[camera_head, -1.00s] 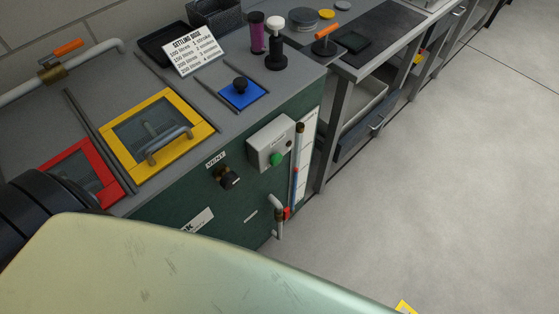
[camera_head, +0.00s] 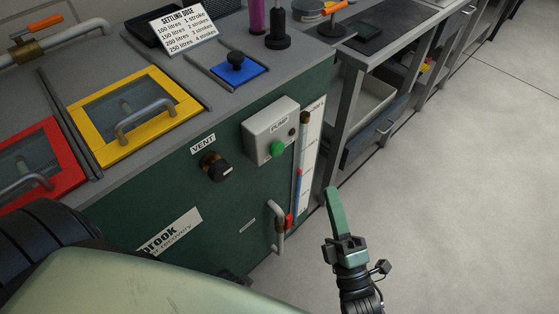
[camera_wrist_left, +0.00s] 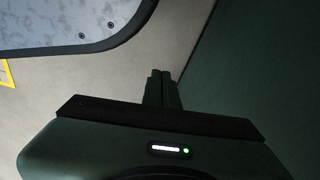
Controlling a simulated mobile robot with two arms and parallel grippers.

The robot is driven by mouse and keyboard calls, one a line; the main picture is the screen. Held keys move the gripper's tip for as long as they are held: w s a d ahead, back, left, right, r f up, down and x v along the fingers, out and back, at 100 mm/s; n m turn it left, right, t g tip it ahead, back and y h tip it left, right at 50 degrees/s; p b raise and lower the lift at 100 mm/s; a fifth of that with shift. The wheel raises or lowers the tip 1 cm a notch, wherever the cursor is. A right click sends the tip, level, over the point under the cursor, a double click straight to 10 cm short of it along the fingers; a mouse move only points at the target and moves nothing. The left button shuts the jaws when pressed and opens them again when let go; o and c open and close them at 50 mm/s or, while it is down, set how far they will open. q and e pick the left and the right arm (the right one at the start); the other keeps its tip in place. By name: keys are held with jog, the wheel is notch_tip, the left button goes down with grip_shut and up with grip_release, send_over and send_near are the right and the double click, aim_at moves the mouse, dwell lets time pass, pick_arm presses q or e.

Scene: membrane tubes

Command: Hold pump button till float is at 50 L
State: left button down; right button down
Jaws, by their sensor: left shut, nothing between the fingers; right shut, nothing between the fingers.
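The grey pump box (camera_head: 257,134) with its green button (camera_head: 277,148) is on the front of the dark green cabinet. To its right are a clear sight tube (camera_head: 302,150) and a white scale strip (camera_head: 312,140). Blue shows low in the tube, with a small reddish mark at its top; whether this is the float, and its reading, is too small to tell. My right gripper (camera_head: 334,196) is shut and empty, below and right of the box, apart from the button. My left gripper (camera_wrist_left: 161,76) is shut and empty in the left wrist view; the head view does not show it.
Floor at right is clear.

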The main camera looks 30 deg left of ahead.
aim_at(276, 149)
pick_arm(q)
jog(key=shift+w+d+r+b, duration=0.1)
jog(key=shift+w+r+b, duration=0.25)
jog(key=shift+w, duration=0.25)
pick_arm(e)
jog(key=s+r+n+y, duration=0.3)
jog(key=r, duration=0.3)
jog(key=shift+s+a+r, duration=0.15)
jog(key=shift+a, duration=0.15)
